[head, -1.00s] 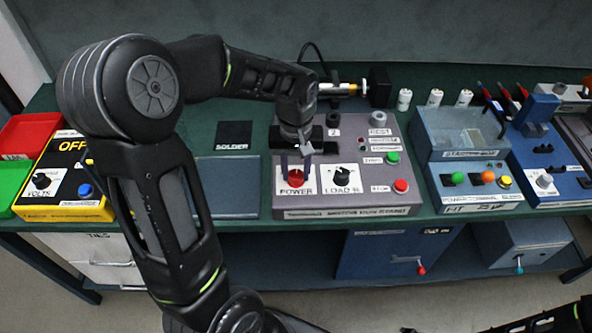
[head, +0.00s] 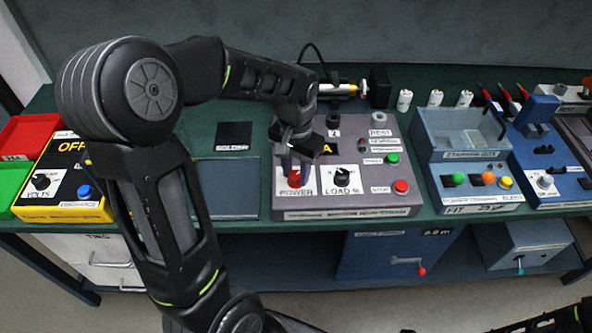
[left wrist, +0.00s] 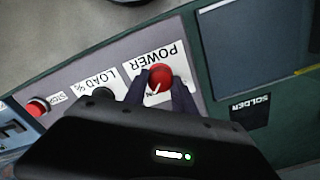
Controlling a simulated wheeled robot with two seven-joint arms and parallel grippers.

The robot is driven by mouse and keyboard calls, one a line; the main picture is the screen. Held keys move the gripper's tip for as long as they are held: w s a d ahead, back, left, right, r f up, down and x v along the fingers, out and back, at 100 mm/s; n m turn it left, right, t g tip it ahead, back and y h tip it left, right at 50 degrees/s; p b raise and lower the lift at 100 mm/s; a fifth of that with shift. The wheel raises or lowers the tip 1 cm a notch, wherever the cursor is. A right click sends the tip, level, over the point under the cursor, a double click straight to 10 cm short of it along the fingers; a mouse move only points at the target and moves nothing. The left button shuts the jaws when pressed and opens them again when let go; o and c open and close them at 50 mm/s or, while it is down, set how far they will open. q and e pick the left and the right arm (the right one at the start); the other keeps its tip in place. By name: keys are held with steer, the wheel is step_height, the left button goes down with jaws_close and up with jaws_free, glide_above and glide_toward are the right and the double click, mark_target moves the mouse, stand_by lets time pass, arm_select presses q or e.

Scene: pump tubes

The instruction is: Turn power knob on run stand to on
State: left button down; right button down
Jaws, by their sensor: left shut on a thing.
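The run stand (head: 350,212) is the grey sloped box in the middle of the bench. Its red power knob (head: 295,179) sits on a white POWER label at the stand's front left. The knob also shows in the left wrist view (left wrist: 160,77), with a pale pointer line on its face. My left gripper (head: 296,168) comes down over the knob from behind. Its two dark fingers (left wrist: 158,95) stand on either side of the knob and are shut on it. My right gripper is not in view.
The black LOAD knob (head: 342,175) is just right of the power knob. A green button (head: 392,158) and a red stop button (head: 401,186) are further right. A yellow box (head: 62,180) stands left, and a blue station (head: 465,165) stands right.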

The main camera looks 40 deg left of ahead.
mark_target(296, 175)
arm_select(q)
steer(key=shift+w, duration=0.1)
steer(key=c, duration=1)
jaws_free()
step_height(296, 175, up, 8)
steer(key=shift+f, duration=0.1)
